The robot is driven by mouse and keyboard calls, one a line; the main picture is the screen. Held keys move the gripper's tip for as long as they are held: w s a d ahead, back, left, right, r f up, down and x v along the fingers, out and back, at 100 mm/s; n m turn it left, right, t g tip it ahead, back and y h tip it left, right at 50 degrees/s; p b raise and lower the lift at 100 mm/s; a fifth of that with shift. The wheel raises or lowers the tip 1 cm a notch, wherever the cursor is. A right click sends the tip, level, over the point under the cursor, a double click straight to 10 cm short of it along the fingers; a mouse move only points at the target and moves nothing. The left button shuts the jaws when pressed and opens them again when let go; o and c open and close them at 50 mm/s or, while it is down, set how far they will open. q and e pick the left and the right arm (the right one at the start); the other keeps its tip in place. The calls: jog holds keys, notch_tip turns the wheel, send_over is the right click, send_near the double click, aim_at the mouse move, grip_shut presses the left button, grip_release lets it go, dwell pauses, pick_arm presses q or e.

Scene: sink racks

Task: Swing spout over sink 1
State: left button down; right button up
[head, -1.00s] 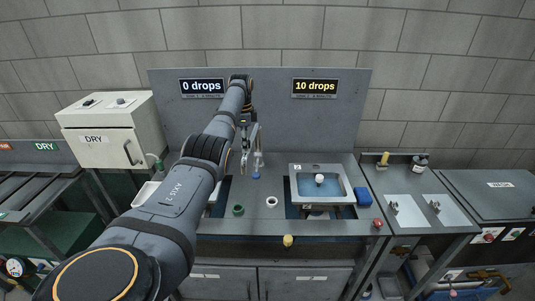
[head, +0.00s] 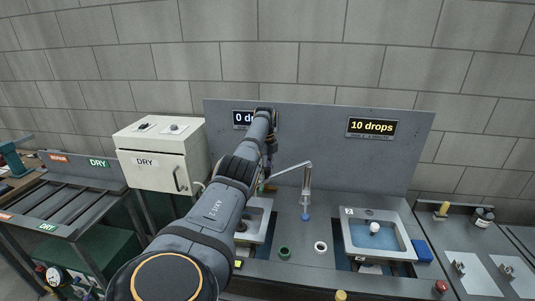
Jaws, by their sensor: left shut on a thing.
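The metal faucet (head: 307,190) stands upright on the counter between the two basins, with a blue ring at its foot. Its spout (head: 290,168) reaches left from the top of the post toward sink 1. Sink 1 (head: 268,204) is the left basin, partly covered by my left arm. Sink 2 (head: 408,243), marked "2", is on the right and holds blue water and a white-topped object. My left gripper (head: 267,176) is shut on the spout near its left end, mostly hidden by my arm. My right gripper is not in view.
A green ring (head: 284,253) and a white ring (head: 321,247) lie on the counter in front of the faucet. A blue sponge-like block (head: 422,251) is right of sink 2. The DRY cabinet (head: 163,160) stands at left. Signs on the back panel are at both sides.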

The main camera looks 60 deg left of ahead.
pick_arm(q)
jog(key=shift+a+r, duration=0.2)
dwell(0.3)
jog(key=c, duration=1.3)
grip_release()
jog(key=o, duration=0.3)
jog(key=shift+f, duration=0.15)
notch_tip(320, 180, up, 8)
jog(key=shift+f, duration=0.2)
jog(key=shift+f, duration=0.1)
